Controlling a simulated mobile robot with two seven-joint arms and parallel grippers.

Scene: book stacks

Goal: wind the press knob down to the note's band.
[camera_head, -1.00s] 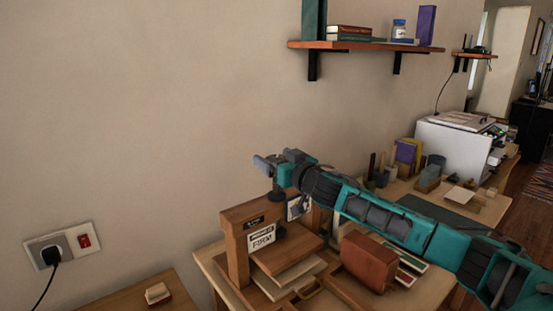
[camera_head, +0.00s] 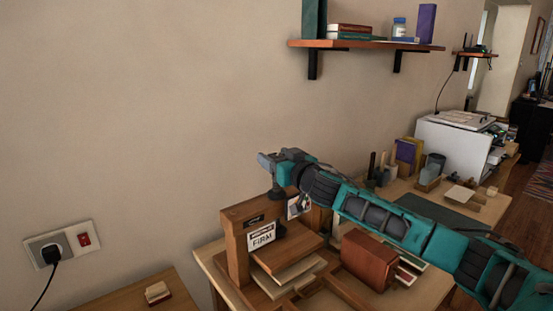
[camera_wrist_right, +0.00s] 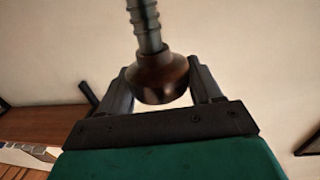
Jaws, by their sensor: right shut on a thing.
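The wooden press (camera_head: 237,262) stands on a table at the lower middle of the head view. A white note (camera_head: 261,237) reading "FIRM" in large letters is on its front; its smaller line and any band are too small to read. My right gripper (camera_head: 272,163) is above the press's top beam, shut on the press knob. In the right wrist view the dark brown, rounded knob (camera_wrist_right: 160,78) sits between the two fingers, with a ribbed grey screw (camera_wrist_right: 145,25) running from it. In the head view the gripper hides most of the knob. My left gripper is not in view.
A red-brown block (camera_head: 369,262) stands right of the press, below my right arm. Pale boards (camera_head: 290,272) lie in the press. A wall shelf (camera_head: 365,44) hangs above right. A white machine (camera_head: 452,147) stands farther back. The wall behind the press is bare.

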